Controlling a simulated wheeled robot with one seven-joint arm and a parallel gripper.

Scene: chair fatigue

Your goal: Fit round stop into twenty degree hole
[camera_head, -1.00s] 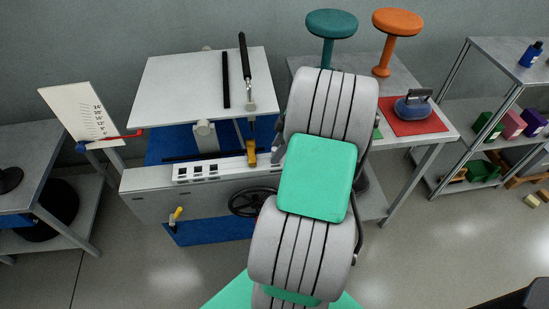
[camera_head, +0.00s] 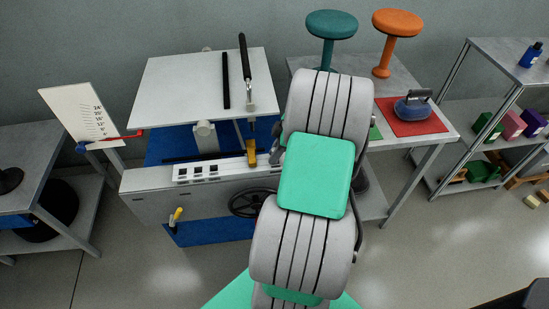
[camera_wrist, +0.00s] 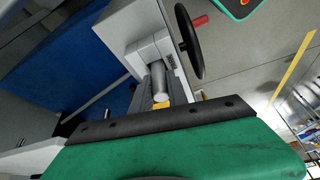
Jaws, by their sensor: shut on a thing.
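In the wrist view, my gripper (camera_wrist: 160,92) is shut on a grey cylindrical piece, seemingly the round stop (camera_wrist: 159,78). A bit of yellow shows at its near end, between the dark fingers. The fingers point at the light grey end block (camera_wrist: 148,48) of the machine. I cannot tell whether the stop touches it. In the head view, my arm hides most of the gripper and the stop. The machine's front rail (camera_head: 225,170) has several dark square openings. The twenty degree hole cannot be made out. A board with degree marks (camera_head: 92,116) stands at the left.
A black handwheel (camera_wrist: 188,42) with a red knob is close beside the end block. The machine's tilted white top (camera_head: 185,85) carries a black-handled lever (camera_head: 244,62). Teal (camera_head: 331,25) and orange (camera_head: 397,23) stools and a red mat (camera_head: 425,124) occupy the bench behind.

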